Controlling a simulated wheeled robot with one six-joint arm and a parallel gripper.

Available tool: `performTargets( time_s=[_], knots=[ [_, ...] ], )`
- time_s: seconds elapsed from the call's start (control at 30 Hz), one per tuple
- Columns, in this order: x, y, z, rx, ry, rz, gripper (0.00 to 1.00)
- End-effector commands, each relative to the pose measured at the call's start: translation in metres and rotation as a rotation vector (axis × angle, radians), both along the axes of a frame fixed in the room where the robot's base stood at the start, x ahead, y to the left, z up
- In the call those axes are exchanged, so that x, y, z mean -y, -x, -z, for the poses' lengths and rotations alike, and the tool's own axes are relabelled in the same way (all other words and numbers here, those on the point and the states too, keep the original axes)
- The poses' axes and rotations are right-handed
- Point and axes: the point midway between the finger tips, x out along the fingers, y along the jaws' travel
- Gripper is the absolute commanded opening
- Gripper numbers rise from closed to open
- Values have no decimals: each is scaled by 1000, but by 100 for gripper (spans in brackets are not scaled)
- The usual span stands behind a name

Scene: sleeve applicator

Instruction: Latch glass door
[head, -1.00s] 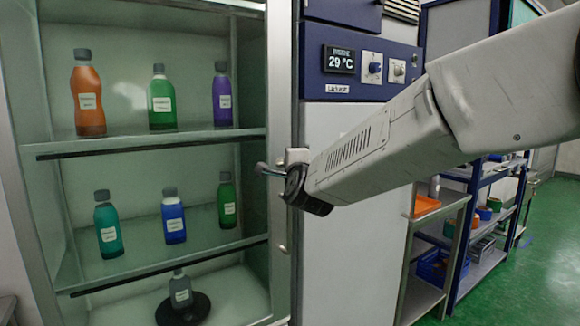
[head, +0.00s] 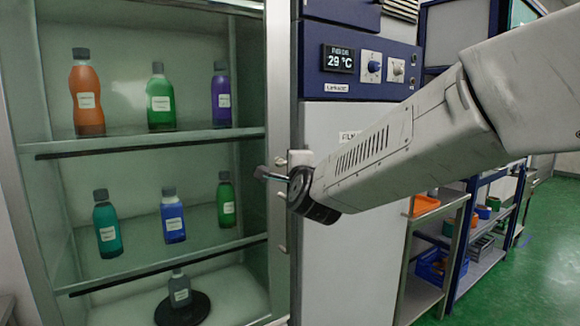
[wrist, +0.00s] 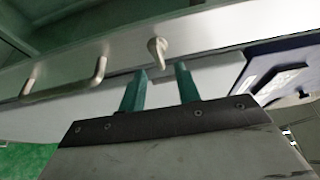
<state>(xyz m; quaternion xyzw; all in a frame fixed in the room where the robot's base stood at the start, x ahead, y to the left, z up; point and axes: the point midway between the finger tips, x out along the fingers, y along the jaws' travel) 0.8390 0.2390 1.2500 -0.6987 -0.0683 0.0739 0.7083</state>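The glass door (head: 281,110) stands at the left in the head view, its metal frame upright at the cabinet's right edge. It looks closed, though I cannot be sure. In the wrist view its frame (wrist: 210,32) crosses the picture, with a small hooked latch (wrist: 157,52) and a bar handle (wrist: 66,82). My gripper (wrist: 160,82) is open and empty, its two teal fingers apart just below the latch in the picture. In the head view my gripper (head: 262,173) is at the door frame; the wrist partly hides that area. I cannot tell if it touches the latch.
Behind the glass, several bottles stand on shelves, including an orange one (head: 87,95). A blue control panel (head: 360,68) reading 29 °C is right of the door. A shelf rack (head: 480,270) stands farther right, beside open green floor (head: 540,250).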

Motion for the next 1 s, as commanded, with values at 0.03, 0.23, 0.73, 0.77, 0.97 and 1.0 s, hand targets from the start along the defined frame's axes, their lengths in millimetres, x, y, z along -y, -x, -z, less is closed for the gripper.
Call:
performTargets(
  time_s=[0.03,0.23,0.73,0.77,0.97,1.0],
  knots=[
    [2,10,-1,1,0,-1,33],
    [7,35,-1,0,-1,0,33],
    [5,41,7,-22,64,-20,33],
    [2,42,13,-42,98,-39,33],
    [-16,89,92,-277,519,-328,33],
    [-9,105,104,-324,614,-398,33]
  ],
)
